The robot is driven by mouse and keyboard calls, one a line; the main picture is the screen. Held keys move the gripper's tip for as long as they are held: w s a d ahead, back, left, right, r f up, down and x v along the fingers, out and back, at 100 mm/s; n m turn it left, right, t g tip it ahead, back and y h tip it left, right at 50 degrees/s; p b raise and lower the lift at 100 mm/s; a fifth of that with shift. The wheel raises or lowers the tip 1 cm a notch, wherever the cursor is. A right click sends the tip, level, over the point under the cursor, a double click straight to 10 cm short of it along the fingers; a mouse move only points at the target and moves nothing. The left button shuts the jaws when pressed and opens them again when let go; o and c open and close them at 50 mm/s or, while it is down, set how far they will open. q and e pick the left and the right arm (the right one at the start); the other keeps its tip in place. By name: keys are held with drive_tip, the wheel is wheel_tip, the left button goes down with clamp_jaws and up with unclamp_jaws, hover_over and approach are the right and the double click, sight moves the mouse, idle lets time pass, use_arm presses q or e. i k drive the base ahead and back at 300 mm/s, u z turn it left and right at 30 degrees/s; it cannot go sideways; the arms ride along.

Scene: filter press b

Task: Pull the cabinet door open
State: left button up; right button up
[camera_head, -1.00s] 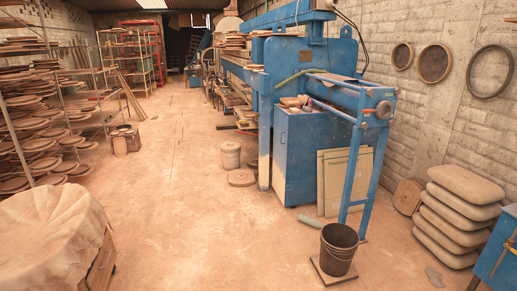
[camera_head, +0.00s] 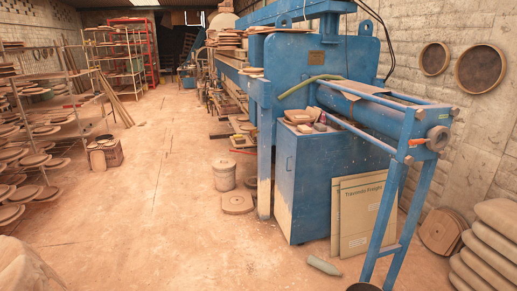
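A blue metal cabinet (camera_head: 312,183) stands right of centre in the head view, beside the blue press. Its narrow left face shows a small handle-like mark near the top edge, and this face looks closed. I cannot tell for certain which face is the door. Small items, including a stack of tan pieces (camera_head: 299,116), lie on top of the cabinet. Neither of my grippers is in view.
Boards (camera_head: 362,213) lean against the cabinet's right side, with a green bottle-like object (camera_head: 324,265) on the floor before them. A blue frame (camera_head: 405,190) stands at right. A bucket (camera_head: 224,175) stands left of the cabinet. The floor (camera_head: 170,220) further left is clear.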

sight(285, 141)
drive_tip(key=i, duration=3.8)
drive_tip(key=z, duration=1.2)
